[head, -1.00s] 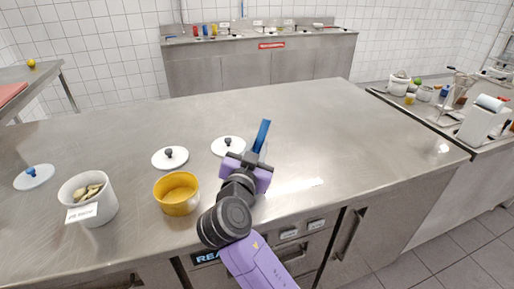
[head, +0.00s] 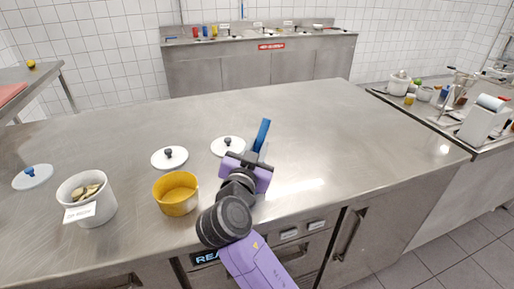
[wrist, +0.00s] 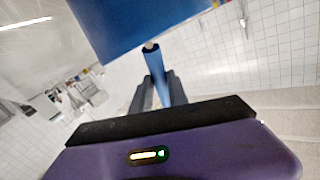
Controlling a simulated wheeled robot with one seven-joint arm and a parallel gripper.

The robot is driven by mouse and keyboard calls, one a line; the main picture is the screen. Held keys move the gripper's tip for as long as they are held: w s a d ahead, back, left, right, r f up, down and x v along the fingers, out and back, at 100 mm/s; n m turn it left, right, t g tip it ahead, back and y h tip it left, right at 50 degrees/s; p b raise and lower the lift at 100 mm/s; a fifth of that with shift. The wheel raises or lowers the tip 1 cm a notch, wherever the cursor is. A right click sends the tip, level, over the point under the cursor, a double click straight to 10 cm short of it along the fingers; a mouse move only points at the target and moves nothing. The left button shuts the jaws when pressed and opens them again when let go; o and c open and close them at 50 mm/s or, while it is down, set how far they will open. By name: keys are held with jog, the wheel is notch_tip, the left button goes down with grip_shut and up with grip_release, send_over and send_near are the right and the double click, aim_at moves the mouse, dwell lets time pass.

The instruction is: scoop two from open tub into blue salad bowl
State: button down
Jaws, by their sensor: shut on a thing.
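A white open tub (head: 75,196) with a paper label stands at the left of the steel counter, with pale brownish-green pieces inside. My gripper (head: 256,160) is above the counter, right of the tub and the yellow container. It is shut on the handle of a blue tool, probably a scoop (head: 263,135), which points up and away. In the wrist view the gripper (wrist: 158,90) holds the blue handle, and the wide blue part of the tool (wrist: 145,22) fills the top. Whether the tool carries anything cannot be seen. No blue salad bowl is recognisable in either view.
A yellow container (head: 176,205) stands between the tub and my gripper. White lids with dark knobs (head: 169,163) (head: 221,150) lie behind it, and one with a blue knob (head: 32,183) lies far left. The counter's right half (head: 340,140) is clear.

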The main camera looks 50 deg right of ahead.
jog(key=shift+f, duration=0.15)
notch_tip(320, 180, up, 12)
jog(key=p, duration=0.7)
jog(key=shift+f, duration=0.15)
dwell(0.4)
dwell(0.4)
